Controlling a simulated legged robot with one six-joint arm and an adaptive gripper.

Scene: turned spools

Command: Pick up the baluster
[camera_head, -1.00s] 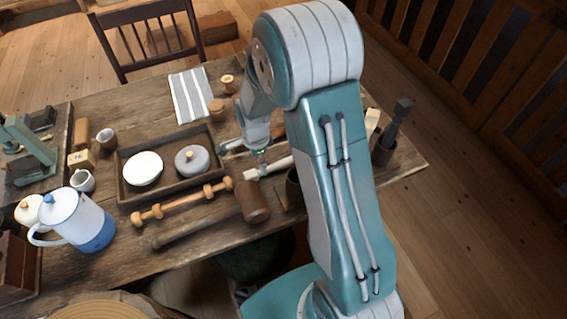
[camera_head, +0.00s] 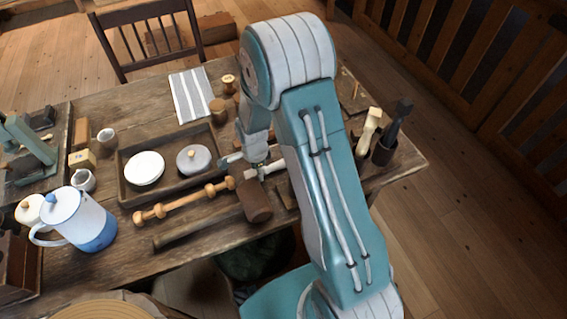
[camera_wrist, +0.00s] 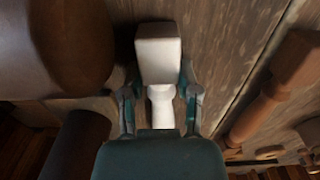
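The baluster is a pale, nearly white turned piece with a square end block. It lies on the table beside the mallet in the head view (camera_head: 278,165), partly hidden by my arm. In the wrist view the baluster (camera_wrist: 159,62) runs down the middle, square block at the top and narrow neck below; its near end is hidden by my gripper. My gripper (camera_wrist: 160,110) is low over it, a finger on each side of the neck with gaps between. It also shows small in the head view (camera_head: 260,168).
A brown mallet (camera_head: 256,202) lies close to the gripper. A turned wooden spindle (camera_head: 185,202) lies to its left, before a tray (camera_head: 122,180) with lidded pieces. A reddish-brown turned piece (camera_wrist: 270,95) lies right of the baluster. A tool holder (camera_head: 383,152) stands at the right.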

